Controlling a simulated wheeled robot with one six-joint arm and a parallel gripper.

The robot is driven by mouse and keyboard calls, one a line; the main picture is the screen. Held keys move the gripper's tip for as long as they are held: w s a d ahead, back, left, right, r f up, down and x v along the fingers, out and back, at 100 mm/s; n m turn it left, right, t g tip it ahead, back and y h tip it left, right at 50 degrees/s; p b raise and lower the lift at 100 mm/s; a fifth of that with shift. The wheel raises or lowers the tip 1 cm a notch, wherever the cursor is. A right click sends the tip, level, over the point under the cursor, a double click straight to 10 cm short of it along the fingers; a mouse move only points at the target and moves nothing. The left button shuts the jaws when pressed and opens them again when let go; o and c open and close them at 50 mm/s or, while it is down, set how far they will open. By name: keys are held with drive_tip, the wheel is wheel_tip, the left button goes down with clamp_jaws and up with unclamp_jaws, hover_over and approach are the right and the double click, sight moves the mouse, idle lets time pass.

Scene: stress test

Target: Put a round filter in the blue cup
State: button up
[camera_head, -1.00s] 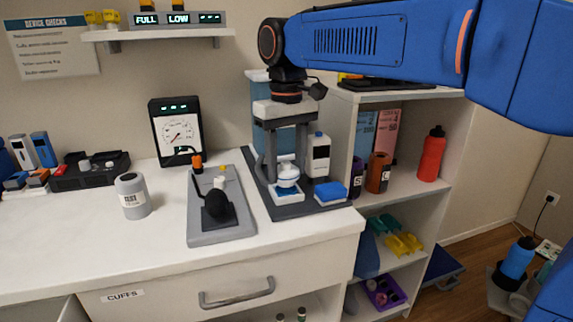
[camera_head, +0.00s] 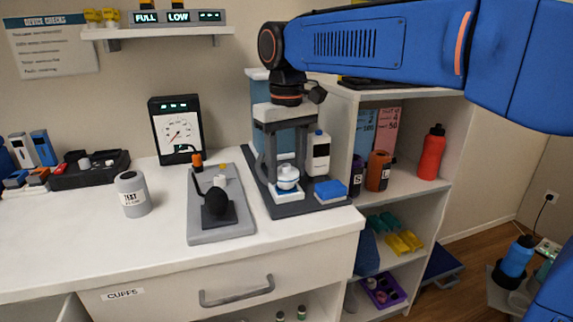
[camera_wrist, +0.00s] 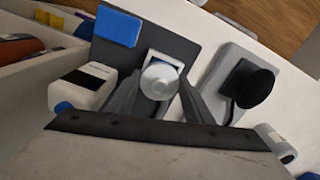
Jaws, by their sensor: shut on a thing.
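A round white filter (camera_head: 287,184) with a blue band is on a small white square holder (camera_head: 286,197) on the dark grey tray. It also shows from above in the wrist view (camera_wrist: 160,80), between the two grey fingers. My gripper (camera_head: 287,173) points down over the tray and is shut on the filter, one finger on each side. In the wrist view my gripper (camera_wrist: 160,88) hides part of the holder. I cannot tell if the filter touches the holder. No thing in view is clearly the blue cup; a blue cylinder (camera_head: 517,261) with a dark top stands far right.
Beside the filter are a blue block (camera_head: 330,190) and a white bottle (camera_head: 318,155). A grey board (camera_head: 207,231) with a black bulb (camera_head: 216,202) lies to the left, near a grey jar (camera_head: 132,194). Shelves with bottles stand right. The counter's front left is clear.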

drive_tip(key=shift+f, duration=0.9)
idle(0.3)
drive_tip(key=o, duration=1.1)
wheel_tip(320, 180, up, 17)
drive_tip(key=shift+r, duration=0.2)
